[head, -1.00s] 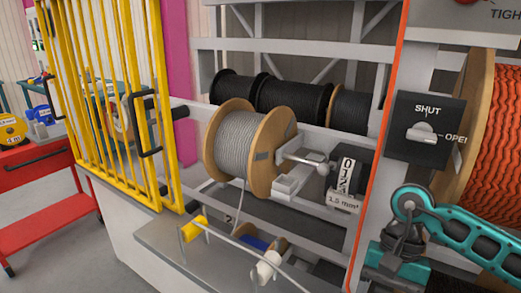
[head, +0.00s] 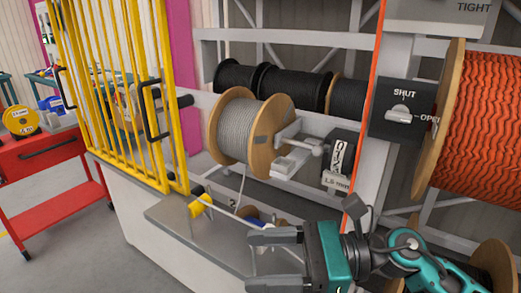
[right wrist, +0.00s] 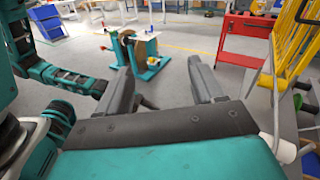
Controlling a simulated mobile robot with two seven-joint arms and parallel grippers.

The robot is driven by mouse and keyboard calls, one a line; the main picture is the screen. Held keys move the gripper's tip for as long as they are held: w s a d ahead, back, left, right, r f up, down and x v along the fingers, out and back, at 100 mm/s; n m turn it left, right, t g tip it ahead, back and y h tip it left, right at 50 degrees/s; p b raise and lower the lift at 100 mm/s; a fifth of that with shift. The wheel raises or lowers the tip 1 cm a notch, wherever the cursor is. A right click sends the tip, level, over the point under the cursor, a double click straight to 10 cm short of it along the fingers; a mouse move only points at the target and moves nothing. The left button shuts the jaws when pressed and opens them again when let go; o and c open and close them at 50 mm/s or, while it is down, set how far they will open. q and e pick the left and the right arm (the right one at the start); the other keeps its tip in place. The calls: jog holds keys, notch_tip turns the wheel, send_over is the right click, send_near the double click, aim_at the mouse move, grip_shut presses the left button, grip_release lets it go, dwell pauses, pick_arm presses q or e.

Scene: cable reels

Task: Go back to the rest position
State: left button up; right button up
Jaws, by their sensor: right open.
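My right gripper (head: 254,261) is at the bottom centre of the head view, in front of the grey bench. Its two dark fingers point left, spread apart, with nothing between them. In the right wrist view the gripper (right wrist: 160,66) is also open and empty, with floor beyond the fingers. A wooden reel of grey cable (head: 240,130) sits on the rack behind it, apart from the gripper. The cable's lower end runs down to the bench. My left gripper does not show.
A yellow barred gate (head: 113,90) stands left of the reel. A red cart (head: 45,155) is at the far left. The shut/open switch (head: 401,113) and an orange cable reel (head: 480,120) are at right. The grey bench (head: 170,215) is below.

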jog(key=w+d+r+m+t+h, duration=0.1)
jog(key=w+d+r+m+t, duration=0.2)
jog(key=m+t, duration=0.65)
jog(key=w+d+r+m+t+h, duration=0.1)
jog(key=w+d+r+m+t, duration=0.15)
jog(key=m+t, duration=0.7)
jog(key=w+d+f+m+g+h, duration=0.1)
jog(key=d+f+m+h, duration=0.5)
jog(key=m, duration=0.5)
jog(key=w+d+f+m+g+h, duration=0.1)
jog(key=d+f+m+h, duration=0.3)
jog(key=m+h, duration=0.55)
jog(key=s+d+f+m+g, duration=0.2)
jog(key=s+f+m+g, duration=0.55)
jog(key=s, duration=0.35)
jog(key=s+d+f+m+g, duration=0.2)
jog(key=s+f+m+g, duration=0.4)
jog(key=s+f, duration=0.35)
jog(key=w+a+f+t+y, duration=0.2)
jog(key=w+f+t, duration=0.5)
jog(key=f, duration=0.1)
jog(key=shift+a+f, duration=0.15)
jog(key=shift+a, duration=0.2)
